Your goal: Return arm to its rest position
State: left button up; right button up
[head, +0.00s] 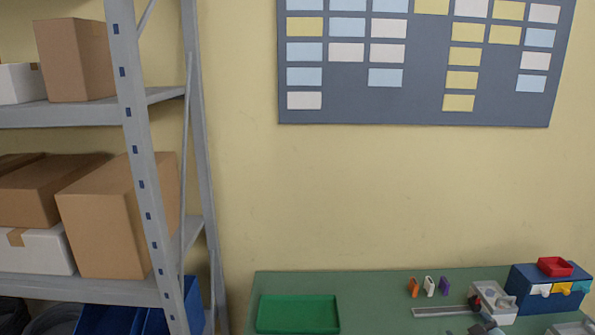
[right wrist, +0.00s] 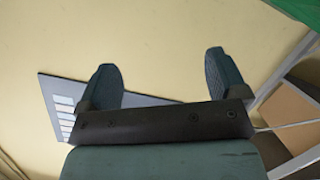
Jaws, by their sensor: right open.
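My right gripper (right wrist: 163,82) shows in the right wrist view. Its two dark teal fingers stand wide apart with nothing between them. Behind them is the plain yellow wall, with the wall board (right wrist: 65,112) partly hidden by the left finger and the gripper body. No gripper can be made out clearly in the head view. My left gripper is not seen in either view.
In the head view, a green table (head: 385,290) bears a green tray (head: 300,314), a grey box (head: 495,302), a blue drawer box (head: 520,285) with a red tray (head: 555,267), and small coloured pieces. A shelf rack (head: 150,190) with cartons stands left.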

jog(key=s+a+f+g+y, duration=0.2)
jog(key=s+a+f, duration=0.8)
jog(key=s+a, duration=0.3)
jog(key=s+a+m, duration=0.1)
jog(key=s+a, duration=0.2)
jog(key=s, duration=0.3)
jog(key=s+a+f+g+y, duration=0.1)
jog(key=s+a, duration=0.2)
jog(key=s, duration=0.4)
jog(key=s+a+f+m, duration=0.1)
jog(key=s+a, duration=0.3)
jog(key=s, duration=0.3)
jog(key=shift+f+m+g, duration=0.25)
jog(key=shift+m+g, duration=0.05)
jog(key=shift+g, duration=0.1)
jog(key=shift+a, duration=0.1)
